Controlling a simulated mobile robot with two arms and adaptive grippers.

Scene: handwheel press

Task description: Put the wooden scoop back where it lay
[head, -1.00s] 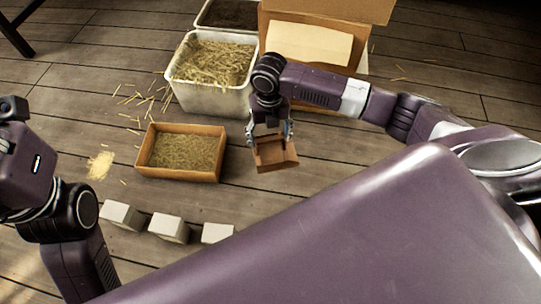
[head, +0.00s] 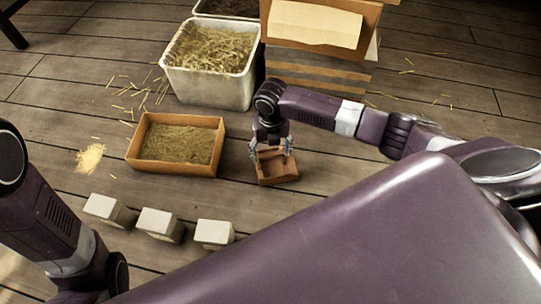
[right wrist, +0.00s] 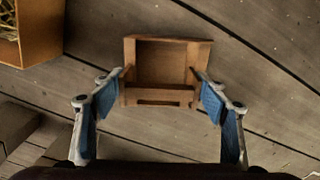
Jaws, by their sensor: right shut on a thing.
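The wooden scoop (head: 279,170) is a small brown open box. It is in the head view right of the straw-filled tray, low over the floor or on it; I cannot tell which. It also shows in the right wrist view (right wrist: 165,64), its open side up, between the blue-padded fingers. My right gripper (head: 271,150) points down and is shut on the scoop's near end; its fingers also show in the right wrist view (right wrist: 166,88). My left arm shows at the left of the head view, but its gripper is out of view.
A shallow wooden tray (head: 133,160) of straw stands left of the scoop. Several pale blocks (head: 213,233) stand in front of it. A white bin (head: 210,88) of straw and the wooden press (head: 320,64) are behind. Bare floor (head: 335,165) lies right of the scoop.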

